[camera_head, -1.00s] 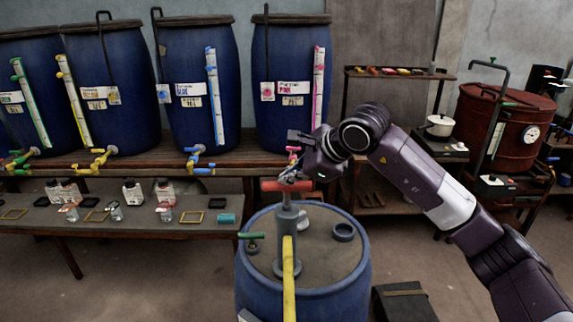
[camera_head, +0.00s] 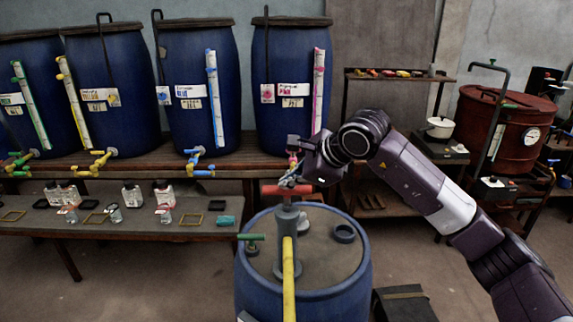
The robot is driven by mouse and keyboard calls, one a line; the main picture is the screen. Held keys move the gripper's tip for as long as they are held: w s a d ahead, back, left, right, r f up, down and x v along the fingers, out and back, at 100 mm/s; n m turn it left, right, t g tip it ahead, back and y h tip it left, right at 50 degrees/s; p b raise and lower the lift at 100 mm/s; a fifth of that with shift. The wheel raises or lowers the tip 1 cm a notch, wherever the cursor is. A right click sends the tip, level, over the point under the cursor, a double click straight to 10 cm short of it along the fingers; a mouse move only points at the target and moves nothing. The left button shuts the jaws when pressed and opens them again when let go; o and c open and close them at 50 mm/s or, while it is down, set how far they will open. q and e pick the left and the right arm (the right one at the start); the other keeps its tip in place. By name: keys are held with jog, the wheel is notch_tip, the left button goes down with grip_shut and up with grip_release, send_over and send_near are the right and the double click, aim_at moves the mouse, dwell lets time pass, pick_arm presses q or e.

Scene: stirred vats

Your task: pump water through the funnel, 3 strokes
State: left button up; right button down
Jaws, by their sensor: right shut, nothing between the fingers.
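A hand pump (camera_head: 287,222) with a red T-handle (camera_head: 275,191) stands upright on the lid of a blue drum (camera_head: 262,288) in the middle foreground. The handle sits low, close above the grey pump body. My right gripper (camera_head: 290,181) is at the top of the handle, fingers shut with nothing between them; whether they touch the handle I cannot tell. A yellow pipe (camera_head: 289,275) runs from the pump toward me. I cannot make out a funnel for certain. My left gripper is not in view.
A green-handled valve (camera_head: 251,239) and a dark ring (camera_head: 343,233) are on the drum lid. Several blue vats (camera_head: 195,120) stand on a bench behind. A low table (camera_head: 150,228) with bottles is at left. A dark box (camera_head: 403,302) stands right of the drum.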

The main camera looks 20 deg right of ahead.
jog(key=shift+f+b, duration=0.6)
jog(key=shift+f, duration=0.45)
dwell(0.4)
jog(key=shift+w+d+r+p, duration=0.15)
jog(key=shift+r+p, duration=1.1)
jog(key=shift+r, duration=0.75)
jog(key=shift+w+a+r+p, duration=0.1)
jog(key=shift+r+p, duration=1.1)
jog(key=shift+r, duration=0.8)
notch_tip(320, 180, up, 6)
jog(key=p, duration=0.4)
send_over(288, 192)
jog(key=shift+s, duration=0.1)
jog(key=shift+r, duration=0.1)
